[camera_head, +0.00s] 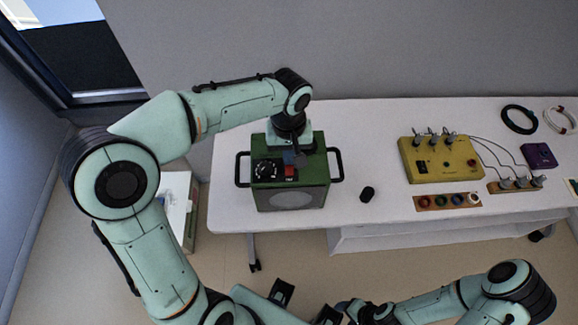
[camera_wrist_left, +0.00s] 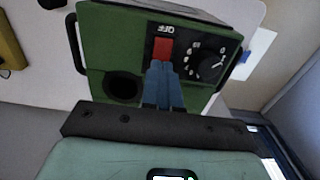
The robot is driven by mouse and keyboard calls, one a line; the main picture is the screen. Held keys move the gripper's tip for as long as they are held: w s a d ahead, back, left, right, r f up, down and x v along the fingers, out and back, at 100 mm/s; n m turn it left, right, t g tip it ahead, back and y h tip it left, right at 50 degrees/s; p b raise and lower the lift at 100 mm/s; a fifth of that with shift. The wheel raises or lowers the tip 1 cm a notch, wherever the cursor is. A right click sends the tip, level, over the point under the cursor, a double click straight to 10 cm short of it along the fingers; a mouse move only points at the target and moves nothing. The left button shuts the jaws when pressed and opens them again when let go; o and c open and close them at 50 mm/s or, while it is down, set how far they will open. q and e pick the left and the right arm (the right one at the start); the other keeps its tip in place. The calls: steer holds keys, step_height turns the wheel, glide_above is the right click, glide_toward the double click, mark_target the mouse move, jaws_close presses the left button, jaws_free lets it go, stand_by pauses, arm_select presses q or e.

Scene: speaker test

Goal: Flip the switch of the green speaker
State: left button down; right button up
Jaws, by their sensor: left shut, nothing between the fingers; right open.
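The green speaker (camera_head: 291,198) stands on the white table, towards its left end. Its dark control panel has a red switch (camera_wrist_left: 162,48), with the word OFF beside it, and a black dial knob (camera_wrist_left: 210,63). The switch also shows in the head view (camera_head: 290,172). My left gripper (camera_head: 289,160) is above the panel. In the left wrist view its blue fingers (camera_wrist_left: 162,72) are shut together, with their tips at the red switch's edge; I cannot tell whether they touch. My right gripper (camera_head: 342,306) is low at the bottom, open and away from the speaker, partly unclear.
A small black cylinder (camera_head: 367,194) lies right of the speaker. Further right are a yellow box (camera_head: 440,168) with wires, a strip with coloured rings (camera_head: 447,202), a purple box (camera_head: 538,155) and a black cable coil (camera_head: 519,119). Bare tabletop (camera_head: 365,135) lies between.

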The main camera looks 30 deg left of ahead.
arm_select(q)
steer(key=shift+f+b, duration=0.45)
steer(key=shift+f, duration=0.3)
arm_select(e)
steer(key=shift+s+f, duration=0.25)
steer(key=shift+f, duration=0.3)
arm_select(q)
steer(key=shift+r, duration=0.15)
arm_select(e)
steer(key=shift+r, duration=0.15)
arm_select(q)
steer(key=shift+r+p, duration=0.95)
steer(key=shift+r, duration=0.35)
steer(key=shift+r+p, duration=1.3)
steer(key=shift+r, duration=0.85)
arm_select(e)
steer(key=w+r, duration=0.3)
steer(key=r, duration=0.2)
steer(key=shift+w, duration=0.15)
